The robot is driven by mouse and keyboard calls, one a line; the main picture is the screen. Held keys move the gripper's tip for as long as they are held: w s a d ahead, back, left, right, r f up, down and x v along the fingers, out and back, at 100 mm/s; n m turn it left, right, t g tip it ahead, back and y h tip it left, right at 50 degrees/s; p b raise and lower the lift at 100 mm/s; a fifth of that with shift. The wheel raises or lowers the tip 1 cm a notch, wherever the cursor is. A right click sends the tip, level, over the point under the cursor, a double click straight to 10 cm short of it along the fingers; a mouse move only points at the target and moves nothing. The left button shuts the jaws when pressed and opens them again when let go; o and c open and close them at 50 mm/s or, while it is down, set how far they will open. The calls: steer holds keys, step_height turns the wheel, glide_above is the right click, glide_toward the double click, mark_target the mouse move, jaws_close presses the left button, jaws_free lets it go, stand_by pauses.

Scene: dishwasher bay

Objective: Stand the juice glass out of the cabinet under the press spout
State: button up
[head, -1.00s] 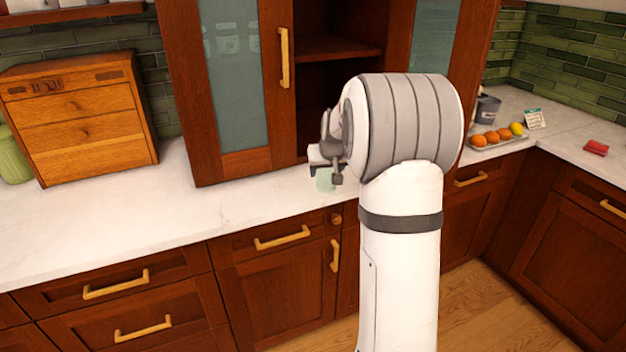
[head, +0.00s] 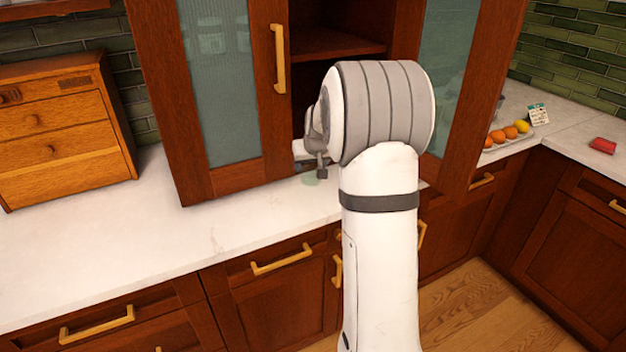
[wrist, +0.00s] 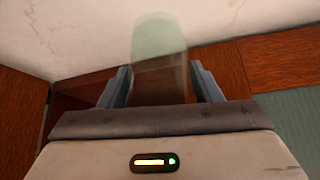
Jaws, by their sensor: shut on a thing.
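The juice glass (wrist: 160,45) is pale green and see-through. In the wrist view it stands out between the two blue-grey fingers of my gripper (wrist: 160,82), which is shut on it. In the head view, my gripper (head: 314,160) is mostly hidden by my own wrist, and the glass (head: 311,179) shows faintly below it, over the counter in front of the open cabinet (head: 335,42). I cannot tell whether the glass touches the counter. No press spout can be made out.
The glazed left cabinet door (head: 215,85) and right door (head: 448,90) flank my arm. The white counter (head: 150,235) is clear at left, before a wooden drawer box (head: 60,135). At right are a tray of fruit (head: 518,140), a small card (head: 539,113) and a red item (head: 603,145).

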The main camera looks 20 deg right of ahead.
mark_target(312, 178)
steer(key=shift+s+d+f, duration=0.1)
steer(key=shift+f, duration=2.45)
steer(key=o, duration=1.1)
steer(key=shift+r, duration=0.1)
